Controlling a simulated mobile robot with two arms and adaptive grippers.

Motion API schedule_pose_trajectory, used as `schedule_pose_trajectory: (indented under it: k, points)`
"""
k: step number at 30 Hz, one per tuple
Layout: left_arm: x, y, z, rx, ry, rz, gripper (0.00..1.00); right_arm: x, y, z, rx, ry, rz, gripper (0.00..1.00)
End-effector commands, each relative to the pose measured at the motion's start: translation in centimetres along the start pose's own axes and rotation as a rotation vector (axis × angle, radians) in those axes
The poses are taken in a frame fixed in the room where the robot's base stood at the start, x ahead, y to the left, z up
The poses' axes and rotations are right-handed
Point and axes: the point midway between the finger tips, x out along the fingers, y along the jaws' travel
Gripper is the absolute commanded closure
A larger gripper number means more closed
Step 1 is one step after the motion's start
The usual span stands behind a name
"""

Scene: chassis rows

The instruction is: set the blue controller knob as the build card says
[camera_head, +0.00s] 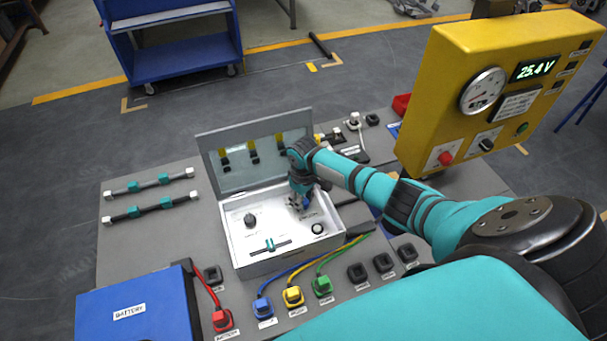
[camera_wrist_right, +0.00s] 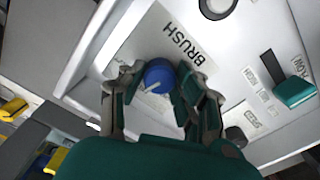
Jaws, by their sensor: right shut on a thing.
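The blue controller knob (camera_wrist_right: 158,75) sits on a pale panel beside a label reading BRUSH, with a white pointer line on its top. My right gripper (camera_head: 303,204) reaches down into the open white controller box (camera_head: 272,258). In the wrist view its fingers stand on both sides of the knob, shut on it. In the head view the gripper mostly hides the knob. My left gripper is not in view.

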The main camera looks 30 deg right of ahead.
Motion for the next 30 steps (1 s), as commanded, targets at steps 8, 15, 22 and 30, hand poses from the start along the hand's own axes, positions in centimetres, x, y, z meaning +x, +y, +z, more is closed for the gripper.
schedule_pose_trajectory:
  k: [8,15,22,30]
  points:
    - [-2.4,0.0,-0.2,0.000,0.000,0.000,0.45,-0.3,-0.1,0.0,0.261,-0.001,-0.003,1.00]
    - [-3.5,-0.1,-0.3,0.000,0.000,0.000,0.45,-0.2,-0.1,0.0,0.449,0.000,-0.002,1.00]
    - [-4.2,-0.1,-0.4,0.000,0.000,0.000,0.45,-0.2,0.0,-0.1,0.570,0.001,-0.001,1.00]
    - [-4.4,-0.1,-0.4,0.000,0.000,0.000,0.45,-0.1,0.0,-0.1,0.634,0.002,-0.001,1.00]
